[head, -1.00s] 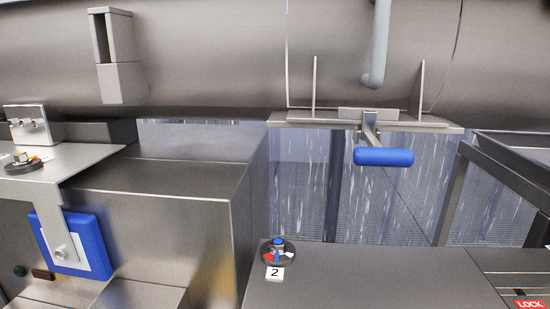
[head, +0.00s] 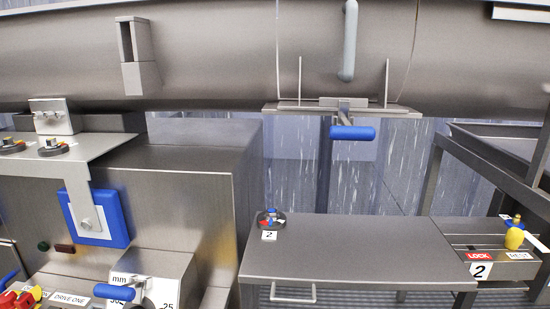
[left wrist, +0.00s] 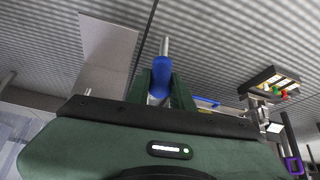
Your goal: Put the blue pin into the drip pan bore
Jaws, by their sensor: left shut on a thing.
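In the left wrist view, my left gripper (left wrist: 161,90) has its green fingers shut on the blue pin (left wrist: 162,72). The pin has a rounded blue grip, and a thin metal shaft points away from the gripper. The head view shows neither gripper nor the held pin. I cannot make out the drip pan bore in either view. A steel surface with a front handle (head: 350,256) stands below the drum, but I cannot tell whether it is the drip pan.
The drum (head: 215,60) spans the back, with a blue handle (head: 352,133) below it. At left stand steel housings and a blue panel (head: 112,220).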

